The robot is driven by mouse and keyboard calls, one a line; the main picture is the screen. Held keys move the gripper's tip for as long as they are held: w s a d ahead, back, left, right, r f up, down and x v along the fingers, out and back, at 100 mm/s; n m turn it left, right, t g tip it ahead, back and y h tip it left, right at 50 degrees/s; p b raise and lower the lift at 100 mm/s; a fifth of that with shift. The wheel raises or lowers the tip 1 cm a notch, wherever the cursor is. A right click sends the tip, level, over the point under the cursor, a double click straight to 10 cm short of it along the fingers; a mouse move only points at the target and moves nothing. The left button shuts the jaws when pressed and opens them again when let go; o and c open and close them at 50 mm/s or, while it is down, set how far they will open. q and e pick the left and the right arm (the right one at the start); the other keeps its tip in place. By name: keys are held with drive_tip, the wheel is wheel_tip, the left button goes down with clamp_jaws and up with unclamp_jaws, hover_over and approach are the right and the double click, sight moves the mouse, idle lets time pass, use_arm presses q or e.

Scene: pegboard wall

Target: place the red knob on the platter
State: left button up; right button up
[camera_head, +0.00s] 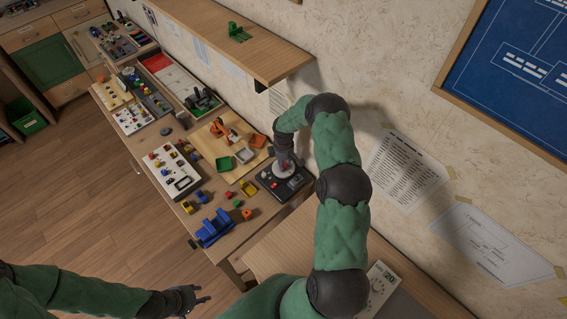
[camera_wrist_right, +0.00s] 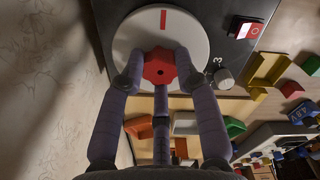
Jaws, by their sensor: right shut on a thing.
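The red knob (camera_wrist_right: 159,68), a small lobed piece, is between the fingertips of my right gripper (camera_wrist_right: 158,72) in the right wrist view. My right gripper is shut on it, over the near part of the round pale platter (camera_wrist_right: 190,38). I cannot tell whether the knob touches the platter. My left gripper (camera_head: 200,297) is open and empty at the bottom, away from the bench.
The device has a red switch (camera_wrist_right: 247,31) and a small dial (camera_wrist_right: 223,78). A wooden shelf (camera_head: 235,50) overhangs the back; the wall is close.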

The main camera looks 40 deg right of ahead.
drive_tip(key=shift+f, duration=0.1)
drive_tip(key=o, duration=0.8)
